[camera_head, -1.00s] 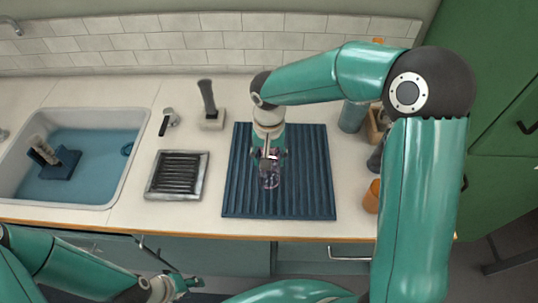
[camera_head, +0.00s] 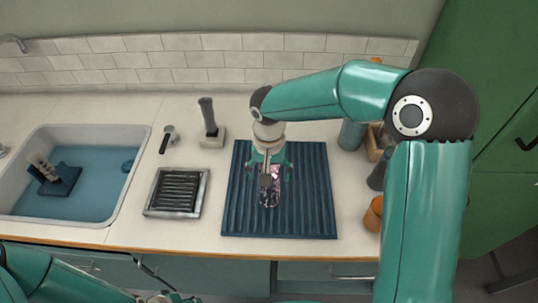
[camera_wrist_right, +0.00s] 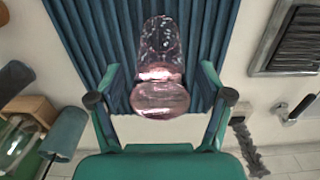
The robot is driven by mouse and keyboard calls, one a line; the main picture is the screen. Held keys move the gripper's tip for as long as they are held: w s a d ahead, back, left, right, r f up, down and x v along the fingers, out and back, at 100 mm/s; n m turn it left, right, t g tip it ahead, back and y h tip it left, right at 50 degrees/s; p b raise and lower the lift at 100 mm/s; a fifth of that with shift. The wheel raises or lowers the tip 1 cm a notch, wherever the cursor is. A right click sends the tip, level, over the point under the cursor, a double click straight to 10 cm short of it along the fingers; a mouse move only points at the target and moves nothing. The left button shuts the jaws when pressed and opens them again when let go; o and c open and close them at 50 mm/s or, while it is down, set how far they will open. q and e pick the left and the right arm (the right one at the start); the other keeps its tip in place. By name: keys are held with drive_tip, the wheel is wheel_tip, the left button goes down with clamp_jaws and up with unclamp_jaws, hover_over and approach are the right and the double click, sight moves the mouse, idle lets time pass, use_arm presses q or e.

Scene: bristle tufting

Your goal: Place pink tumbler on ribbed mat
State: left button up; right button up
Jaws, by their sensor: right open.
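The pink tumbler (camera_head: 269,193) is clear, pink-tinted glass. It stands on the blue ribbed mat (camera_head: 310,200), near the mat's middle, and looks upright. My right gripper (camera_head: 271,168) is over the mat at the tumbler's upper end. In the right wrist view the tumbler (camera_wrist_right: 160,68) lies between the spread fingers of the right gripper (camera_wrist_right: 161,98), with gaps on both sides. The mat's ribs (camera_wrist_right: 215,30) show behind it. My left gripper (camera_head: 177,298) barely shows at the bottom edge of the head view, and its fingers are cut off.
A sink (camera_head: 115,205) is at the left. A dark-slatted metal tray (camera_head: 150,208) lies left of the mat, with a brush (camera_head: 208,115) in a holder behind. An orange cup (camera_head: 373,214), a blue-grey cup (camera_head: 351,135) and a wooden box (camera_head: 373,147) stand to the right.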

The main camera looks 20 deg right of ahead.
wheel_tip(320, 180, up, 11)
idle(0.3)
idle(0.5)
